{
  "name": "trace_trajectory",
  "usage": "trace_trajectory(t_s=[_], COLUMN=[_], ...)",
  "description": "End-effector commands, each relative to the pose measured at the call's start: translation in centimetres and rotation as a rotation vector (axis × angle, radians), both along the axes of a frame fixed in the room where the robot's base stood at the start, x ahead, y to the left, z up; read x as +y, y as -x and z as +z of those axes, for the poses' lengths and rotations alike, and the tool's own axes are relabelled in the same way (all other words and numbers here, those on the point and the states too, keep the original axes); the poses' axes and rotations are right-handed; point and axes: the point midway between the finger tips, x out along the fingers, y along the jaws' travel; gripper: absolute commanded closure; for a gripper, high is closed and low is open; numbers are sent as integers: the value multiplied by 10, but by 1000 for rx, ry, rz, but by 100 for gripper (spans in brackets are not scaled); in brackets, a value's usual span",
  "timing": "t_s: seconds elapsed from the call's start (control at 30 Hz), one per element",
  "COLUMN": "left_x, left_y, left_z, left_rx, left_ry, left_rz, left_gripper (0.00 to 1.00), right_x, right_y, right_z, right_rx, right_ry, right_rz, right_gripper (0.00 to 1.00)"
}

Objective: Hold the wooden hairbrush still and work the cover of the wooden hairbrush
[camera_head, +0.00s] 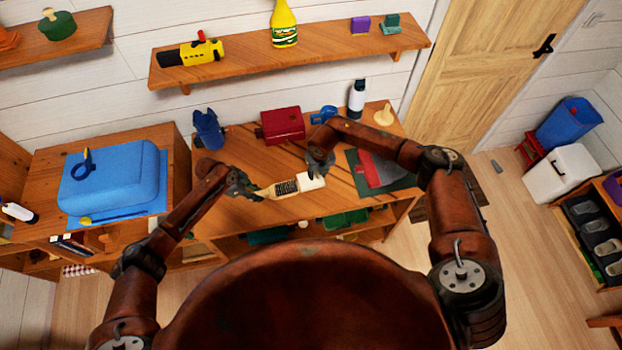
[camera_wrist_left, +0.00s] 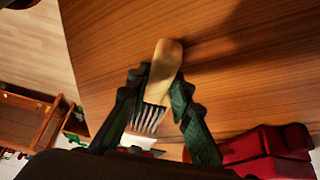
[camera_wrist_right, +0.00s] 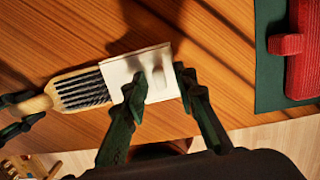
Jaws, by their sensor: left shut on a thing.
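The wooden hairbrush (camera_head: 285,187) lies over the wooden table, with a pale handle and dark-and-white bristles (camera_wrist_right: 82,90). My left gripper (camera_head: 253,191) is shut on its handle, which shows between the fingers in the left wrist view (camera_wrist_left: 164,62). The cover (camera_wrist_right: 118,70) is a white block with a small upright knob (camera_wrist_right: 158,77); it sits at the brush's head end and hides that end, with most of the bristles bare. My right gripper (camera_wrist_right: 160,80) has its fingers apart on either side of the knob, with gaps showing. It also shows in the head view (camera_head: 319,170).
A red box (camera_head: 283,124), a blue item (camera_head: 323,114), a spray bottle (camera_head: 356,98) and a cream cone (camera_head: 384,116) stand at the table's back. A dark green mat (camera_wrist_right: 270,85) with a red object (camera_wrist_right: 305,50) lies right of the cover. The table's front edge is close.

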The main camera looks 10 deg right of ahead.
Motion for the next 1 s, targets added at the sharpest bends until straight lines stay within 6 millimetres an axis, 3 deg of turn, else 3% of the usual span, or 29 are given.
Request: trace_trajectory(t_s=[0.37, 0.57, 1.0], left_x=[0, 0, 0], left_y=[0, 0, 0], left_z=[-1, -1, 0], left_rx=[0, 0, 0], left_ry=[-1, -1, 0], left_rz=[1, 1, 1], left_gripper=[100, 100, 100], right_x=[0, 3, 28], right_y=[0, 0, 2], right_z=[0, 0, 0], right_rx=[0, 0, 0], right_ry=[0, -1, -3], right_rz=[-1, 0, 1], right_gripper=[100, 100, 100])
